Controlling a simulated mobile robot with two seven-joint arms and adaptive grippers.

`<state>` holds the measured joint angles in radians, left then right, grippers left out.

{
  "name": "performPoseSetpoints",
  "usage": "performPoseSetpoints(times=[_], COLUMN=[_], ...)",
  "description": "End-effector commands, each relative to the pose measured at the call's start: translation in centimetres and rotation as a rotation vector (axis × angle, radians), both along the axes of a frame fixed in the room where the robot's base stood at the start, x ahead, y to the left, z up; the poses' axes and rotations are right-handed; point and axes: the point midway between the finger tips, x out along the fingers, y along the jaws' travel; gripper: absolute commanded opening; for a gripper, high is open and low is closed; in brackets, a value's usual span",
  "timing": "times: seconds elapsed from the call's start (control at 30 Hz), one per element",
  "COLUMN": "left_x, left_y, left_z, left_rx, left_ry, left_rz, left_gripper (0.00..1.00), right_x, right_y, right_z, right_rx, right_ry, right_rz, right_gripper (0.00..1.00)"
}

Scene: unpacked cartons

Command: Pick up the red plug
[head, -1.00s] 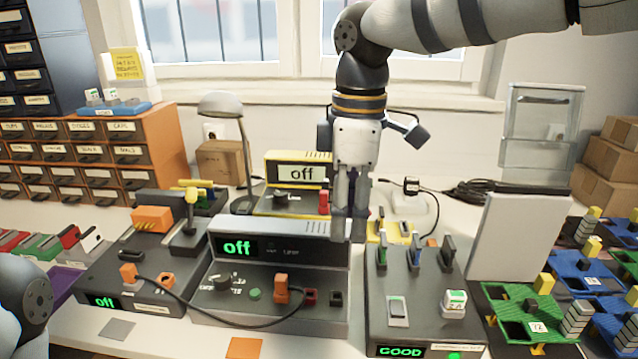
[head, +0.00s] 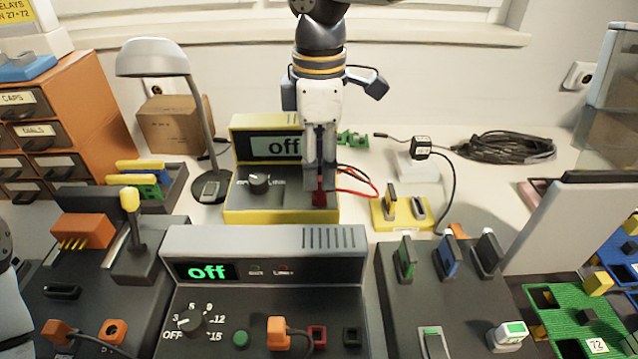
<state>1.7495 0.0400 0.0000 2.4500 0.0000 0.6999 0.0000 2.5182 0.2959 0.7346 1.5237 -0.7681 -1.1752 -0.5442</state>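The red plug (head: 320,194) sits at the front right of the yellow meter box (head: 282,214), whose screen reads "off". A red cable curves away from that spot to the right. My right gripper (head: 319,183) points straight down from above, with its fingertips at the red plug and partly covering it. Its fingers are close together; whether they press on the plug I cannot tell. Only a piece of my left arm shows at the left edge; its gripper is out of view.
A grey console (head: 265,243) reading "off" stands in front, with an orange plug (head: 278,331) and a red socket (head: 317,337). A lamp (head: 154,60) stands left of the yellow box.

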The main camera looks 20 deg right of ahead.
Motion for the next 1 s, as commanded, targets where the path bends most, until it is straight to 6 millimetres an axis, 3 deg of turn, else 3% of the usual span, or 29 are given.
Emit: performPoseSetpoints(times=[0.2,0.43,0.6,1.0], left_x=[0.2,0.2,0.2,0.2], left_y=[0.0,0.0,0.0,0.0], left_z=[0.2,0.2,0.2,0.2], left_rx=[0.0,0.0,0.0,0.0], left_ry=[-0.008,-0.007,-0.007,-0.008], left_rz=[0.0,0.0,0.0,0.0], left_gripper=[0.47,0.47,0.47,0.47], right_x=[-0.4,-0.3,-0.3,-0.3], right_y=[0.0,0.0,0.0,0.0], right_z=[-3.3,-3.5,-3.5,-3.1], right_rx=[0.001,0.0,0.0,0.0], right_ry=[-0.001,-0.003,-0.003,-0.005], right_rz=[0.0,0.0,0.0,0.0], right_gripper=[0.38,0.38,0.0,0.0])
